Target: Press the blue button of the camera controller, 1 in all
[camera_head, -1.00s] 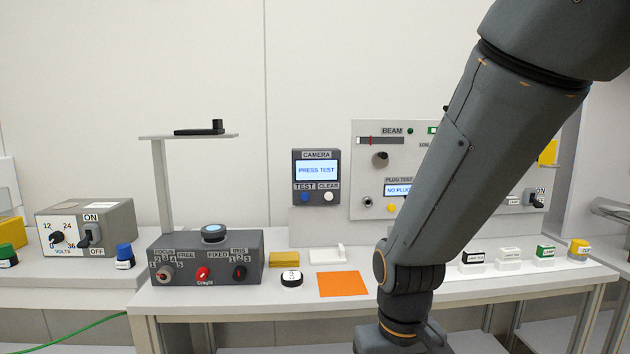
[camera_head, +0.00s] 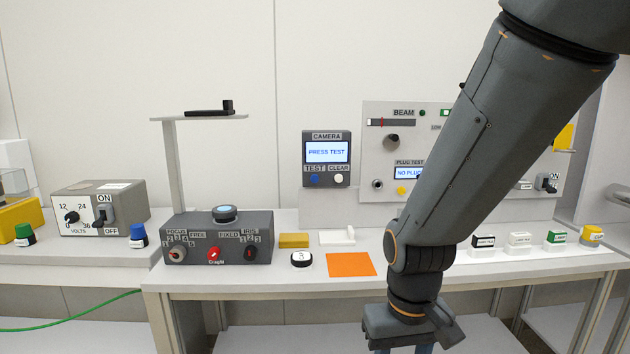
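The camera controller (camera_head: 327,136) is a dark grey box marked CAMERA, standing upright at the back of the bench. Its screen (camera_head: 327,152) reads PRESS TEST. Below the screen, the blue button (camera_head: 314,180) sits under the TEST label, and a white button (camera_head: 338,178) sits under CLEAR. My gripper (camera_head: 405,346) hangs at the lower middle, in front of the bench edge and well below and right of the controller. Its fingertips are cut off by the bottom of the picture, so I cannot tell whether it is open.
The grey focus box (camera_head: 216,252) stands at the left of the bench (camera_head: 210,284). An orange square (camera_head: 350,264), a yellow block (camera_head: 294,240) and a white-topped round piece (camera_head: 301,258) lie below the controller. My arm covers part of the beam panel (camera_head: 381,112).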

